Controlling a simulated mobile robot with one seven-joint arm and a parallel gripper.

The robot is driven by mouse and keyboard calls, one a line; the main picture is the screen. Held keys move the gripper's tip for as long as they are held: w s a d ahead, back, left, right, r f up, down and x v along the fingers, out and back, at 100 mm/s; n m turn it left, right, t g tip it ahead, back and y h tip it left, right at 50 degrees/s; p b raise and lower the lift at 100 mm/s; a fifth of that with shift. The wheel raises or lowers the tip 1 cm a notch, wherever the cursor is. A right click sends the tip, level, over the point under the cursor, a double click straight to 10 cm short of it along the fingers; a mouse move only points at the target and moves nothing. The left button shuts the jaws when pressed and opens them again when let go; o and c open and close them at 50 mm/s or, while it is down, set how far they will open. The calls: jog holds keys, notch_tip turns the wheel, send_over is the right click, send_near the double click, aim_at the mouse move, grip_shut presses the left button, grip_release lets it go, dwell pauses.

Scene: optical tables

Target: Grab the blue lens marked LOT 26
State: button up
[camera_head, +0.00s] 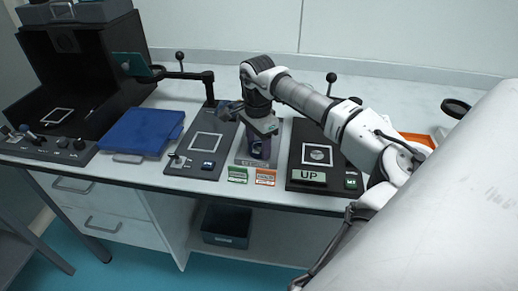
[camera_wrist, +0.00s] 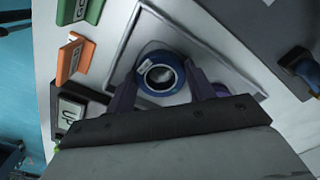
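The label's writing is too small to read. My gripper (camera_wrist: 163,82) is open, with its two purple fingers reaching to either side of the lens. I cannot tell whether they touch it. In the head view my gripper (camera_head: 259,148) points down over the tray (camera_head: 244,160) in the middle of the table, and its fingers mostly hide the lens.
A green sign (camera_head: 238,174) and an orange sign (camera_head: 265,177) stand at the table's front edge. Black panels flank the tray, the right one (camera_head: 340,158) bearing an UP sign (camera_head: 309,176). A blue case (camera_head: 143,131) and black enclosure (camera_head: 85,75) stand left.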

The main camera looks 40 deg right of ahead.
jog(key=shift+c, duration=1.3)
jog(key=shift+r, duration=0.1)
